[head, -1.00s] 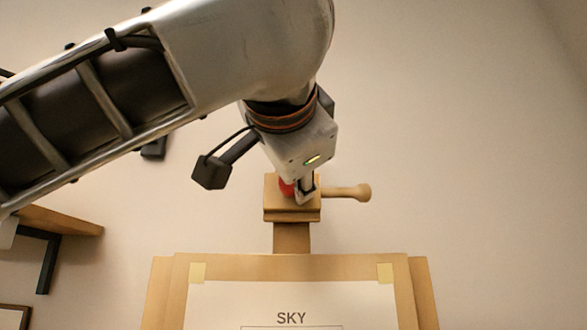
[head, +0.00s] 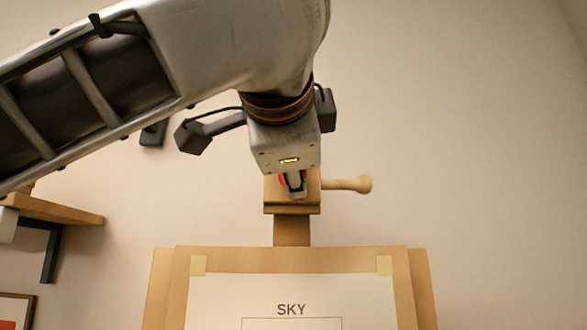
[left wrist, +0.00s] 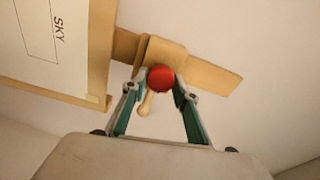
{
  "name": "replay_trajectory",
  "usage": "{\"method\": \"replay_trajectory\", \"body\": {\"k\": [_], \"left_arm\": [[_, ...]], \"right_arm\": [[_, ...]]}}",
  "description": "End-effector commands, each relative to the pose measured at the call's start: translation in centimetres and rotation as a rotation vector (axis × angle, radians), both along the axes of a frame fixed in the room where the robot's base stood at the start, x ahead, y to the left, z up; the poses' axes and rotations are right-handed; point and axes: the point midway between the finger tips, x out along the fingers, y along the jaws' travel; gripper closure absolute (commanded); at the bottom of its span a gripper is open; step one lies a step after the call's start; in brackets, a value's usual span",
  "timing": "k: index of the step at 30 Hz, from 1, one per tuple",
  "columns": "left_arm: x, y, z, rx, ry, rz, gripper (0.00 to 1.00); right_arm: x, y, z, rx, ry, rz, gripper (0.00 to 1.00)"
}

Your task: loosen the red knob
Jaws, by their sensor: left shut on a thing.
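The red knob (head: 283,181) sits on the front of the wooden block (head: 292,209) at the top of the easel mast. In the head view only a sliver of it shows beside my fingers. In the left wrist view the round red knob (left wrist: 160,78) lies between the two fingertips. My left gripper (head: 295,184) is shut on the knob from the front, with its fingers on either side of it. My right gripper is in neither view.
A pale wooden handle (head: 348,184) sticks out to the right of the block. Below, the easel board (head: 415,290) carries a sheet marked SKY (head: 220,300). A wooden shelf (head: 55,210) is at the left. The wall to the right is clear.

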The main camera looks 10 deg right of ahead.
Motion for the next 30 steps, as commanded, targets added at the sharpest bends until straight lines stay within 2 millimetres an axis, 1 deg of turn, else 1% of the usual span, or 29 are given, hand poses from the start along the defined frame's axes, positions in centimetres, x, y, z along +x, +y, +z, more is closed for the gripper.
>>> {"method": "replay_trajectory", "body": {"k": [6, 7, 8, 9, 20, 23, 26, 30], "left_arm": [[0.0, 0.0, 0.1, -0.002, -0.002, 0.0, 0.93], [0.0, 0.0, 0.1, -0.002, -0.002, 0.0, 0.66], [0.0, 0.0, 0.1, -0.001, -0.001, 0.0, 0.59], [0.0, 0.0, 0.1, -0.001, -0.001, 0.0, 0.56], [-0.3, 0.1, 0.1, -0.001, -0.001, -0.001, 0.56], [-1.2, 0.3, 0.2, -0.002, -0.002, -0.002, 0.56], [-2.7, 0.8, 0.4, -0.001, -0.005, -0.001, 0.56], [-5.5, 1.7, 0.7, -0.001, -0.007, 0.0, 0.56]], "right_arm": [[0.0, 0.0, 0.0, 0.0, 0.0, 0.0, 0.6], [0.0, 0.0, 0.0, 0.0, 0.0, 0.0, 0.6], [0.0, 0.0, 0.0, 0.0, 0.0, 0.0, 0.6], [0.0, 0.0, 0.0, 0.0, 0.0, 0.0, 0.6], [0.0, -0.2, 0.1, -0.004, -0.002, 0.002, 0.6], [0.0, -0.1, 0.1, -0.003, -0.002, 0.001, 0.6], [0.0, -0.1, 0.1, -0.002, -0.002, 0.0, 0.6], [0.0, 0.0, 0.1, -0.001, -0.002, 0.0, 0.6]]}}
